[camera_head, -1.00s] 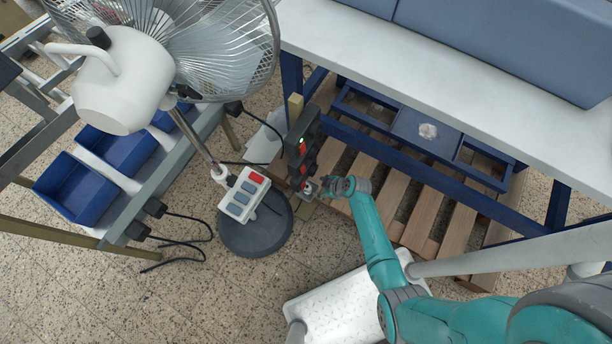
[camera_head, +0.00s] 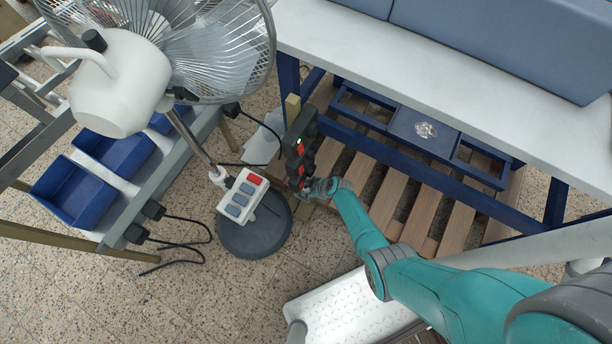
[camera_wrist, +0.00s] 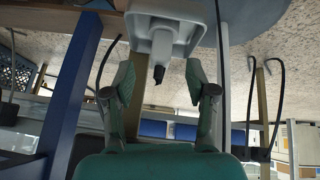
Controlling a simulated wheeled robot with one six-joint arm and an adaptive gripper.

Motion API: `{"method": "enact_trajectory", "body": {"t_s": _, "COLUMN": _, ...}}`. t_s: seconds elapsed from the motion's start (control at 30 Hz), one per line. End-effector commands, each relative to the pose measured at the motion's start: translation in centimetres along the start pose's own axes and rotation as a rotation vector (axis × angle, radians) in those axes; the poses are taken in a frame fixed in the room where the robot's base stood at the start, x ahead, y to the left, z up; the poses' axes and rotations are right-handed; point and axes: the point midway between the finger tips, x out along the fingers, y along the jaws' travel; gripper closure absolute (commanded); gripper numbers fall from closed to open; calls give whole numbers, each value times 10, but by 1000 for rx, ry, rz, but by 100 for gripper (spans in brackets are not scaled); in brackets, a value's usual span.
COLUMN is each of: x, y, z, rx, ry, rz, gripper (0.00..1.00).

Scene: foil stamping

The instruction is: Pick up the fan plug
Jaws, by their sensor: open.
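Several black plugs with dark cables hang along the left rack in the head view: one upper plug (camera_head: 232,109) and two lower plugs, one (camera_head: 153,209) beside another (camera_head: 136,233). I cannot tell which is the fan's. The white fan (camera_head: 120,85) stands on a round grey base (camera_head: 255,235), with a control box (camera_head: 240,197) on its pole. My gripper (camera_head: 307,188) is at the lower end of a dark socket strip (camera_head: 300,147) with red switches and a green light. In the wrist view the gripper (camera_wrist: 161,72) has its fingers apart, with nothing clearly held between them.
A white-topped bench (camera_head: 440,62) with blue legs stands at the right, above a wooden pallet (camera_head: 400,205). Blue bins (camera_head: 75,192) sit on the left rack. Loose cables (camera_head: 190,250) trail on the floor. Open floor lies at the front left.

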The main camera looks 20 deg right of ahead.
Motion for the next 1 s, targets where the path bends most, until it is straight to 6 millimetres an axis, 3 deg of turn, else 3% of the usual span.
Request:
{"method": "enact_trajectory", "body": {"t_s": 0.3, "x": 19, "y": 0, "z": 0, "rx": 1, "ry": 1, "rz": -1, "gripper": 44}}
{"method": "enact_trajectory", "body": {"t_s": 0.67, "x": 21, "y": 0, "z": 0, "rx": 0, "ry": 0, "rz": 1, "gripper": 44}}
{"method": "enact_trajectory", "body": {"t_s": 0.9, "x": 21, "y": 0, "z": 0, "rx": 1, "ry": 0, "rz": 1, "gripper": 100}}
{"method": "enact_trajectory", "body": {"t_s": 1.0, "x": 21, "y": 0, "z": 0, "rx": 1, "ry": 0, "rz": 1, "gripper": 100}}
